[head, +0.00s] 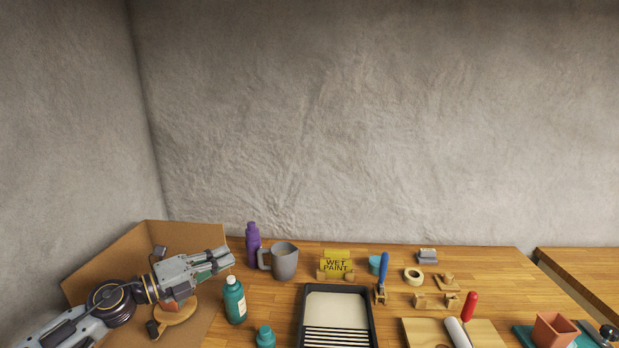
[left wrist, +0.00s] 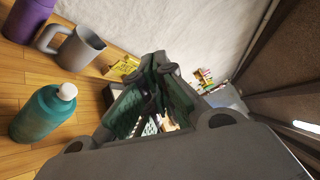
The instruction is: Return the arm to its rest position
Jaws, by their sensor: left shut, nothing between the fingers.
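My left gripper (head: 226,257) is at the lower left of the head view, its arm coming in from the left. It is shut and empty, above the left end of the wooden workbench (head: 290,293), over a cardboard-brown panel area. In the left wrist view its fingers (left wrist: 158,85) are together with nothing seen held. A teal bottle (head: 235,300) with a white cap stands just right of and below the gripper in the head view; it also shows in the left wrist view (left wrist: 42,115). My right gripper is not in view.
A purple bottle (head: 252,245) and grey mug (head: 284,262) stand behind the teal bottle. A black paint tray (head: 373,322), a yellow wet paint sign (head: 336,265), a blue-handled brush (head: 384,270) and a tape roll (head: 413,275) lie rightward. Brown panels (head: 112,262) and walls border the left.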

